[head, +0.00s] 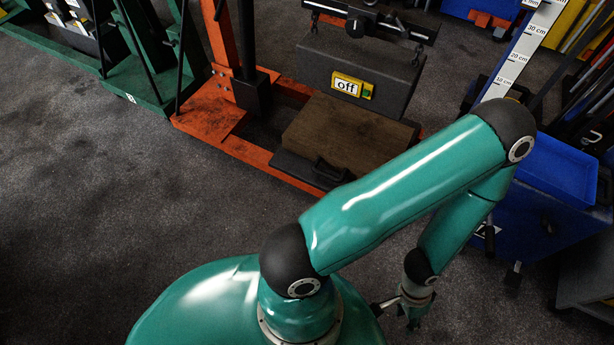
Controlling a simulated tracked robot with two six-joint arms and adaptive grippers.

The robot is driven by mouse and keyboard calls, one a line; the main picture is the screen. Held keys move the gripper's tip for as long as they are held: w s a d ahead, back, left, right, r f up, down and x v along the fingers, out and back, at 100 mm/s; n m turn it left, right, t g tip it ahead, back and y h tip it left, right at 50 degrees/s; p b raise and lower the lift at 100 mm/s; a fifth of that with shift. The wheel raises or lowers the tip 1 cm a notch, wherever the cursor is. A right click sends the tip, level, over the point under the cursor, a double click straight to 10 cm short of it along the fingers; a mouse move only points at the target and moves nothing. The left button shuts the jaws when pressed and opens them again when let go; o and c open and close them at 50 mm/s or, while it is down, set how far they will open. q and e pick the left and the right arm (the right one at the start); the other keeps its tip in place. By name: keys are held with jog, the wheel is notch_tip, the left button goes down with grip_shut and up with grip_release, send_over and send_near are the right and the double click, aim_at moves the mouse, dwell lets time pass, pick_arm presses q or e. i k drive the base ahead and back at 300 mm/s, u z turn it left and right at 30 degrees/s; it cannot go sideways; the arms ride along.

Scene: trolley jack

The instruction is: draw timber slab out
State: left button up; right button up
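The timber slab (352,130) is a brown, flat block lying on a dark plate, below a grey block (370,65) with a yellow "off" label. A dark handle (330,172) shows at its front edge. My arm crosses in front of its right lower side and hides part of that area. My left gripper (394,314) is low in the picture, well in front of the slab and apart from it. Its fingers look spread, with nothing visible between them. My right gripper is not in view.
An orange frame (215,115) stands around the slab's left and front. Green racks (140,75) are at the upper left. A blue cart (550,190) stands at the right, near a white height scale (515,60). Grey floor at the left is clear.

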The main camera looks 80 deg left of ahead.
aim_at(350, 141)
jog(key=u, duration=0.1)
jog(key=i, duration=0.3)
jog(key=u, duration=2.8)
jog(key=k, duration=0.55)
jog(key=u, duration=0.45)
jog(key=i, duration=0.6)
jog(key=z, duration=0.25)
